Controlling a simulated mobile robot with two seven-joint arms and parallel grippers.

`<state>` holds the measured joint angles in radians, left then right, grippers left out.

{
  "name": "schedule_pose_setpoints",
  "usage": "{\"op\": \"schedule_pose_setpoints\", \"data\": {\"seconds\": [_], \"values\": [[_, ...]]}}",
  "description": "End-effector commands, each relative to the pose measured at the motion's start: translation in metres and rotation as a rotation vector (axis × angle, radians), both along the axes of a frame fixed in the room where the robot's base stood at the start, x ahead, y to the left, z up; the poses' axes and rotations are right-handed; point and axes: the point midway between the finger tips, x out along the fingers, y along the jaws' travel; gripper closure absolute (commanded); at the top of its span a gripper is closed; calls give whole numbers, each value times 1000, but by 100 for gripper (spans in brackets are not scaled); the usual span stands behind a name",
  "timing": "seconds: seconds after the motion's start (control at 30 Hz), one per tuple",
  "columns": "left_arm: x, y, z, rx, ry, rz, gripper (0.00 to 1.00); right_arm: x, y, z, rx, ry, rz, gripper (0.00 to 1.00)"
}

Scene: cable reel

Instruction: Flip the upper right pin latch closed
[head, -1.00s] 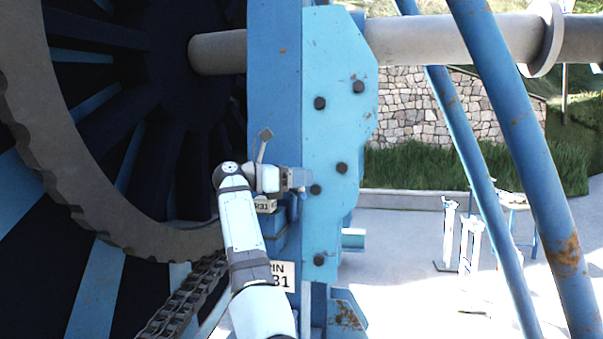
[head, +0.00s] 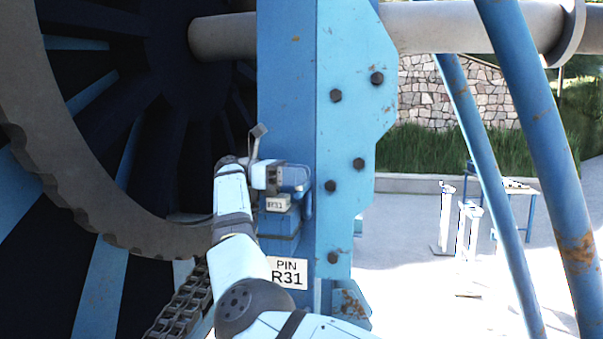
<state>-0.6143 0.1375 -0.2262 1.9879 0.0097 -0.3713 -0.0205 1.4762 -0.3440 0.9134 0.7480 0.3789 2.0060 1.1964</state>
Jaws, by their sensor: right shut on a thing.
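My right gripper (head: 288,184) reaches in from the lower middle, its wrist bent to the right. It is shut on the blue pin latch (head: 307,203), whose curved part shows just right of the fingers, against the blue upright. The fingertips and the part they grip are mostly hidden. Just below sits a blue block (head: 279,228) with a small tag (head: 278,205) that seems to read R31. A larger plate (head: 289,273) below reads PIN R31. My left gripper is out of view.
The blue bolted upright (head: 352,120) stands right behind the gripper. A large toothed reel rim (head: 60,165) and a chain (head: 182,302) are at the left. A grey shaft (head: 455,28) crosses above.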

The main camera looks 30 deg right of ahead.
Motion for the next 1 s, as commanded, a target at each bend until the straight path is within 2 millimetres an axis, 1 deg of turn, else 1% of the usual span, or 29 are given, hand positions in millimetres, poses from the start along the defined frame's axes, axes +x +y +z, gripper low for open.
{"op": "schedule_pose_setpoints", "data": {"seconds": [0.43,0.47,0.5,0.53,1.0], "values": [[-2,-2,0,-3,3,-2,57,-1,1,0,1,-1,-6,100],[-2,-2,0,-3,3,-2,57,-1,1,0,1,-1,-6,58],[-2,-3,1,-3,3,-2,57,-1,1,0,1,-1,-6,49],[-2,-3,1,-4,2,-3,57,-1,1,0,1,-1,-5,43],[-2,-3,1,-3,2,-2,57,0,1,0,0,0,-4,43]]}}
